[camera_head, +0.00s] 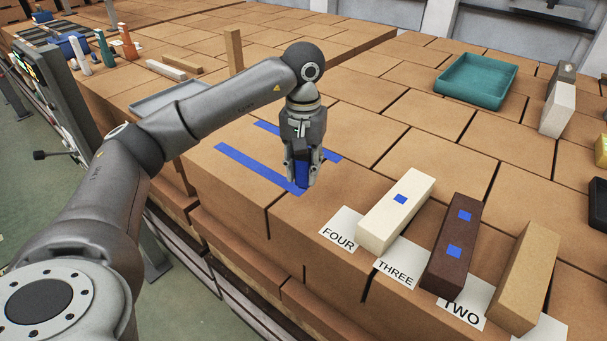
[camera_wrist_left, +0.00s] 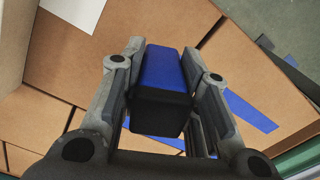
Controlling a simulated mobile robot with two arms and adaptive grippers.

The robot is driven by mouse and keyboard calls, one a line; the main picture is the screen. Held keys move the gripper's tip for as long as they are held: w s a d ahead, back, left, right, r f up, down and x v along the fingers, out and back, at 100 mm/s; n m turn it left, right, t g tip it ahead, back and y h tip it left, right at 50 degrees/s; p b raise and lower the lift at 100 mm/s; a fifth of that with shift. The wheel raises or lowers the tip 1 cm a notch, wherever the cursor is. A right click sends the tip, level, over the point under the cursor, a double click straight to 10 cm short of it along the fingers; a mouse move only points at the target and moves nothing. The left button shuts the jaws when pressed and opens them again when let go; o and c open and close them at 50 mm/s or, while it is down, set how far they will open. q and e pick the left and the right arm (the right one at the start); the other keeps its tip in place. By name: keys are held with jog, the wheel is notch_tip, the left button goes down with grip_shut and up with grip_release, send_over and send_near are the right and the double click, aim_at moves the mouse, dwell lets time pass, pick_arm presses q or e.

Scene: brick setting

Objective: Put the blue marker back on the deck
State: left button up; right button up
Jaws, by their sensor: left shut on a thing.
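My left gripper (camera_head: 302,180) is shut on the blue marker (camera_head: 302,172), a short blue block with a black end. In the left wrist view the marker (camera_wrist_left: 162,75) sits between the two fingers of the left gripper (camera_wrist_left: 160,105). The gripper points down over the brown deck (camera_head: 240,195), close to the near end of a blue strip. I cannot tell whether the marker touches the deck. My right gripper is not in view.
Two blue strips (camera_head: 255,165) lie on the deck around the gripper. To the right stand a cream block (camera_head: 396,212), a dark brown block (camera_head: 452,245) and a tan block (camera_head: 525,280) by numbered cards. A teal tray (camera_head: 476,82) is farther back. The deck between is clear.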

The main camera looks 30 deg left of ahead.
aim_at(303, 180)
pick_arm(q)
jog(key=f+p, duration=0.2)
jog(key=shift+w+a+f, duration=0.2)
jog(key=shift+w+f, duration=0.1)
jog(key=shift+f, duration=0.7)
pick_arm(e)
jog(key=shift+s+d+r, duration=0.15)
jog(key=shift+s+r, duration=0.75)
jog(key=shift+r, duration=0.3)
pick_arm(q)
jog(key=shift+f, duration=0.25)
jog(key=o, duration=0.8)
jog(key=shift+r, duration=0.1)
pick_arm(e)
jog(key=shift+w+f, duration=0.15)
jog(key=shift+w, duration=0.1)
